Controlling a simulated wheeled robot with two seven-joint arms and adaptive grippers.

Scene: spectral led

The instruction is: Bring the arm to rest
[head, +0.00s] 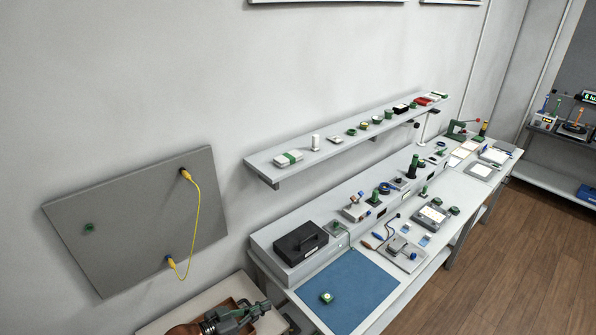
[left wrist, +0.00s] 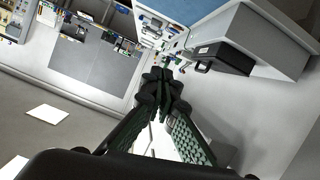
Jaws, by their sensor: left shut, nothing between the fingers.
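My left gripper (head: 262,308) shows at the bottom of the head view, in front of the workbench's near left end. It is dark green and black. In the left wrist view its two fingers (left wrist: 160,88) come together at the tips with nothing between them. It touches no object that I can make out. My right gripper is in neither view.
The workbench (head: 455,210) holds a blue mat (head: 345,293), a black box (head: 300,242) and several small devices. A wall shelf (head: 270,169) runs above it. A grey wall panel (head: 130,225) carries a yellow cable (head: 199,220). Wooden floor (head: 500,260) is clear at right.

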